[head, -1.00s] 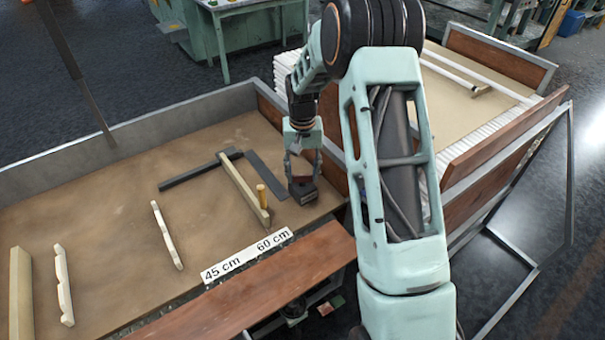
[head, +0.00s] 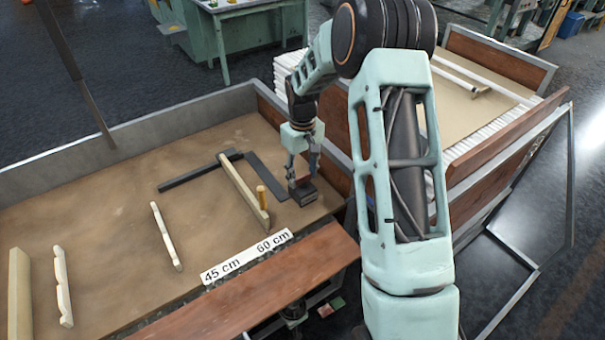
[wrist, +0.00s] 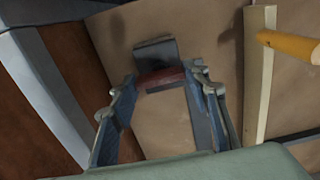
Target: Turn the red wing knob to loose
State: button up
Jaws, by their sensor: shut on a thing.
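The red wing knob (wrist: 161,77) shows in the wrist view as a dark red bar between my gripper's fingers (wrist: 158,90). It sits by a dark block (wrist: 154,50). In the head view the knob is a small red patch, partly hidden by the fingers, on top of the dark block (head: 303,196). My gripper (head: 302,180) points down over the block at the right end of the brown bench, its fingers shut on the knob from both sides. The exact finger contact is too small to make out. No loose or tight marking is readable.
A pale wooden bar (head: 243,192) and a short yellow peg (head: 262,197) stand just left of the block. Flat dark strips (head: 265,172) lie behind. A label reading 45 cm and 60 cm (head: 246,257) lies at the front. The bench's raised side wall (head: 334,172) is close on the right.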

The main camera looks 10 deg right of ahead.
aim_at(303, 176)
dwell(0.3)
jog(key=o, duration=1.2)
jog(key=shift+c, duration=0.2)
jog(key=shift+r, duration=0.1)
notch_tip(303, 176, up, 12)
